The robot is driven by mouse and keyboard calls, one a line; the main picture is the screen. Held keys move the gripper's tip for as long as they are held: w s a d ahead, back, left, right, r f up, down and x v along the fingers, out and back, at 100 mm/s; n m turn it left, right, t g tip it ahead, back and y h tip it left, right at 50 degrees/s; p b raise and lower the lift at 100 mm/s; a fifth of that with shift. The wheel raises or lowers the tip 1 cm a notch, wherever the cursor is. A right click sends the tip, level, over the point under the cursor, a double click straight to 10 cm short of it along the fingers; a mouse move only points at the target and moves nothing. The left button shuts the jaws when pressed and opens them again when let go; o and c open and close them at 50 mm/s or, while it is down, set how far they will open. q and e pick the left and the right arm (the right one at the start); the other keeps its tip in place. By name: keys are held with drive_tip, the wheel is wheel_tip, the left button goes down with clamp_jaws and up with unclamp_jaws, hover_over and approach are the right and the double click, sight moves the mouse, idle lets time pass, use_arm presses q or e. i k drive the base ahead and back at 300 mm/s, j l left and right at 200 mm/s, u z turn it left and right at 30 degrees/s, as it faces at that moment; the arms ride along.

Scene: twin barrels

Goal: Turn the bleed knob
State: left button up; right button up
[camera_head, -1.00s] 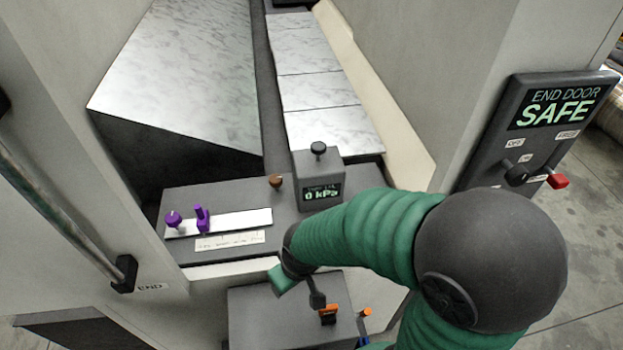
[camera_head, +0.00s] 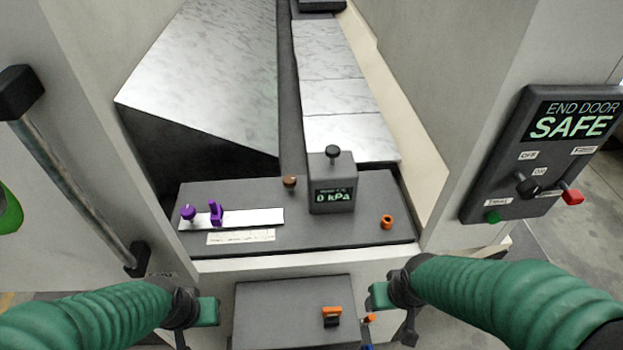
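A grey gauge box (camera_head: 331,185) reads 0 kPa and has a black knob (camera_head: 333,151) on top. A brown knob (camera_head: 290,183) stands left of it on the dark grey panel (camera_head: 360,230). No readable label tells which one is the bleed knob. My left gripper (camera_head: 206,312) is at the lower left, in front of the panel and touching no knob. My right gripper (camera_head: 380,296) is at the lower right, below the panel's front edge and apart from the knobs. How far the fingers are apart does not show clearly on either gripper.
A purple knob (camera_head: 188,212) and purple lever (camera_head: 215,213) sit on a white strip. A lower grey box (camera_head: 290,305) carries an orange-topped part (camera_head: 332,312). The END DOOR SAFE panel (camera_head: 545,150) is right.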

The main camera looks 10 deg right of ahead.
sight(289, 181)
drive_tip(key=j+u, duration=0.15)
drive_tip(key=j, duration=0.25)
drive_tip(key=i+j+u, duration=0.15)
drive_tip(key=j, duration=0.25)
drive_tip(key=i+j+u, duration=0.15)
drive_tip(key=j, duration=0.25)
